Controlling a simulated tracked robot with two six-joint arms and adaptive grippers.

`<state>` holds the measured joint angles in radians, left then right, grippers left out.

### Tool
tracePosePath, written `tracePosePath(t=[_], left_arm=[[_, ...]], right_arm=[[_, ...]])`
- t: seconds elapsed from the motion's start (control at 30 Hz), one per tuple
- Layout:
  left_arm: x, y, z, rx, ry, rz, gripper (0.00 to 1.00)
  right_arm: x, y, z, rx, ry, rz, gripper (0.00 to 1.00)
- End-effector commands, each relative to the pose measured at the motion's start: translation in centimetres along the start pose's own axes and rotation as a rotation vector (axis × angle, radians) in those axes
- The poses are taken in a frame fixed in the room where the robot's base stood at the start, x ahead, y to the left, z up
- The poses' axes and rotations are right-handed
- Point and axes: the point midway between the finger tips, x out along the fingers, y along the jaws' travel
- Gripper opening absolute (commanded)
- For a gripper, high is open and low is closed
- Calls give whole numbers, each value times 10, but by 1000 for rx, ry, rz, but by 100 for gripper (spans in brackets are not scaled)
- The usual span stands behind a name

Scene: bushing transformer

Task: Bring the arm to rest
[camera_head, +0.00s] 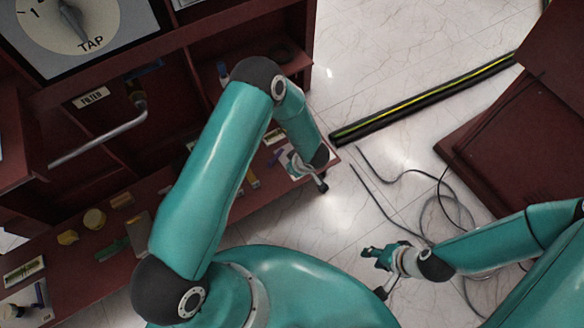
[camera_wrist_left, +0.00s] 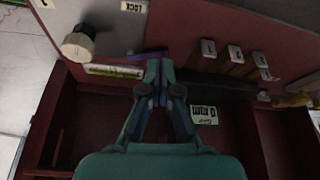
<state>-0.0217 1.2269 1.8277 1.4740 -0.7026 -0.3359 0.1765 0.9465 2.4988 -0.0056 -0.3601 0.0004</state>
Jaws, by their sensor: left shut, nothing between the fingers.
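My left arm (camera_head: 225,165) reaches up and bends down at its elbow over the dark red shelf of the cabinet. Its gripper is mostly hidden behind the wrist in the head view. In the left wrist view my left gripper (camera_wrist_left: 158,62) is shut and empty, with its fingertips together above the shelf, close to a purple item (camera_wrist_left: 146,56). My right gripper (camera_head: 374,252) hangs over the pale floor at the lower right, apart from any object. It is too small to tell whether its fingers are open.
The dark red cabinet (camera_head: 190,62) with a TAP dial (camera_head: 72,22) stands at the left. Its shelf (camera_head: 165,180) bears several small items. A white knob (camera_wrist_left: 78,45) is near the left gripper. A black-yellow bar (camera_head: 425,98) and loose cables (camera_head: 375,200) lie on the floor.

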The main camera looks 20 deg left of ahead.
Motion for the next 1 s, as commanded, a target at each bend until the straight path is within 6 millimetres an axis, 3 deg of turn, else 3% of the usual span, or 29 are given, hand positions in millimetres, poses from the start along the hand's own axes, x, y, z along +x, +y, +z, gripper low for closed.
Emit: tracePosePath(t=[0.37, 0.47, 0.53, 0.67, 0.77, 1.0], left_arm=[[1, -1, -1, -3, 0, -2, 0], [2, -2, -13, -31, 3, -4, 0], [0, -14, -30, -49, 4, -15, 0], [-7, -32, -39, 104, -14, 50, 0], [-17, -44, -31, 257, -62, 136, 0], [-56, -79, 27, 618, -258, 346, 0]], right_arm=[[0, 0, 0, 0, 0, 0, 40], [0, 0, 0, 0, 0, 0, 40], [0, 0, 0, 0, 0, 0, 40], [0, 0, 0, 0, 0, 0, 40], [0, 0, 0, 0, 0, 0, 40], [0, 0, 0, 0, 0, 0, 40]])
